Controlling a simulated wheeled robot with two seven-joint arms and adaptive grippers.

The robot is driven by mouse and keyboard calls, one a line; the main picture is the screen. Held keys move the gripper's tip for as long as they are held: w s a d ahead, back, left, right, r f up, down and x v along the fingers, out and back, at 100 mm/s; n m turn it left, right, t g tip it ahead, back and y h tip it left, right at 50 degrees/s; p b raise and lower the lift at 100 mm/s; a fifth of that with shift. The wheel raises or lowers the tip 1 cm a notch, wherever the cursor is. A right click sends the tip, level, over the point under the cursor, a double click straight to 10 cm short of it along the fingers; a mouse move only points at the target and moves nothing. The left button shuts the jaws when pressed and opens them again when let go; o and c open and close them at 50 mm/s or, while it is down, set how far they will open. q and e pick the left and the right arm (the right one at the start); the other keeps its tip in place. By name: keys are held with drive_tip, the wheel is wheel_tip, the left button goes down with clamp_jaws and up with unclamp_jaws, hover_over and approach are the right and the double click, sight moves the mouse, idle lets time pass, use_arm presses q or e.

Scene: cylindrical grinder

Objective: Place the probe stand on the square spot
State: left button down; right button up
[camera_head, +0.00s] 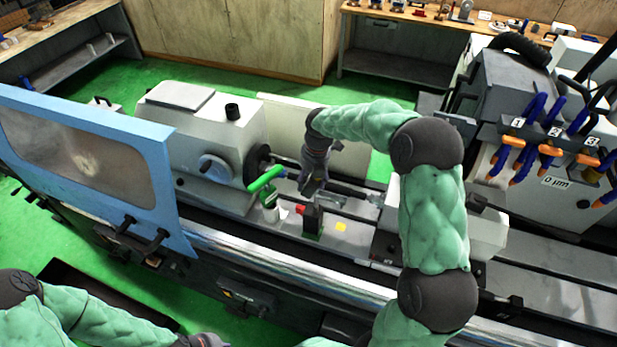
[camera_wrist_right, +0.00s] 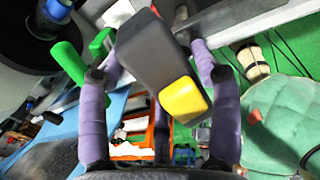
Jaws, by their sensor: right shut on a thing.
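My right gripper (camera_head: 313,180) is above the machine bed, pointing down, near the yellow square spot (camera_head: 341,227). In the right wrist view, its purple fingers (camera_wrist_right: 160,75) are around a dark grey block (camera_wrist_right: 150,50) with a yellow end, which I take for the probe stand. In the head view this block is small and largely hidden by the gripper. A black and red piece with a green base (camera_head: 312,218) stands on the bed, just left of the yellow spot. My left gripper (camera_head: 205,341) shows only partly at the bottom edge, and its fingers cannot be made out.
A green-handled tool (camera_head: 266,180) is left of my right gripper, beside the grey headstock (camera_head: 205,115). The grinding head with blue and orange hoses (camera_head: 550,145) is at the right. A blue door (camera_head: 90,160) stands at the front left. The bed around the yellow spot is mostly bare.

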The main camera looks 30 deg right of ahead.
wheel_tip(320, 180, down, 2)
drive_tip(key=shift+w+d+f, duration=0.1)
drive_tip(key=shift+w+f, duration=0.05)
drive_tip(key=shift+f, duration=0.15)
drive_tip(key=o, duration=1.7)
drive_tip(key=shift+s+f, duration=0.2)
drive_tip(key=r, duration=0.8)
drive_tip(key=s+r+b, duration=0.1)
drive_tip(key=r, duration=0.3)
drive_tip(key=shift+d+r, duration=0.1)
drive_tip(key=shift+d, duration=0.25)
